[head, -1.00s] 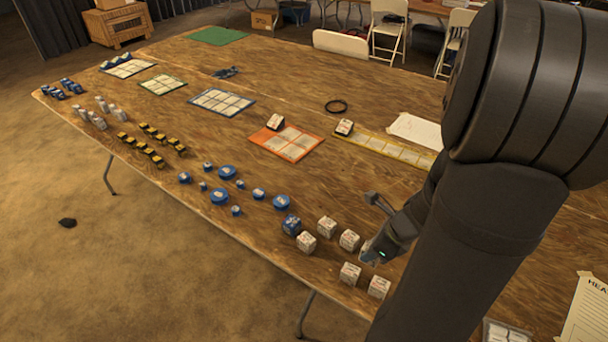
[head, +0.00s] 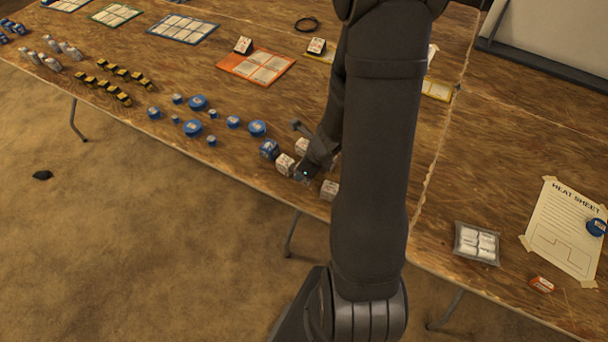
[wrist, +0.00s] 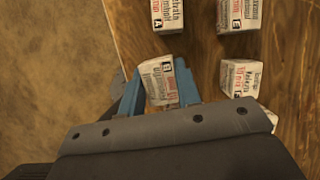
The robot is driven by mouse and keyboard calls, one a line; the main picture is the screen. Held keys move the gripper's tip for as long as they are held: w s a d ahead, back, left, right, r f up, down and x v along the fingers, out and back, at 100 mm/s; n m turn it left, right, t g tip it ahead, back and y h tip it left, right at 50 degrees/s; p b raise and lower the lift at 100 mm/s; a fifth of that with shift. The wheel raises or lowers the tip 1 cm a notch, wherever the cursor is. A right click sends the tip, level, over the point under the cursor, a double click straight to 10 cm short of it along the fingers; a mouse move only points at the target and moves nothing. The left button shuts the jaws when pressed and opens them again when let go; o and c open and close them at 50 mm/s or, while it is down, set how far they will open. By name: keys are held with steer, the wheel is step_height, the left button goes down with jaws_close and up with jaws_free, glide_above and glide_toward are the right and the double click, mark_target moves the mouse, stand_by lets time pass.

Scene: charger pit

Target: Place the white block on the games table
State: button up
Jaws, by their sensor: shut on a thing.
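My gripper (wrist: 159,92) has its blue fingers on both sides of a white block (wrist: 156,70) with printed text, in the wrist view. The block is tilted between them, close to the table's edge; I cannot tell whether it is clear of the table top. In the head view my gripper (head: 308,172) is low at the near edge, and the held block is largely hidden. Other white printed blocks stand close by: one (head: 285,163) left of the gripper, one (head: 329,189) to its right, and one (wrist: 240,78) right of the held block in the wrist view. The wooden games table (head: 200,80) spans the view.
An orange-edged card (head: 257,67) lies farther back. A clear bag of white pieces (head: 477,243) and a heat sheet (head: 568,230) lie at right. Bare wood separates them from my arm.

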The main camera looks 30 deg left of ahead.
steer(key=shift+f, duration=1.6)
steer(key=o, duration=1)
steer(key=shift+f, duration=0.15)
steer(key=shift+c, duration=0.2)
steer(key=v, duration=1.2)
steer(key=shift+x, duration=6)
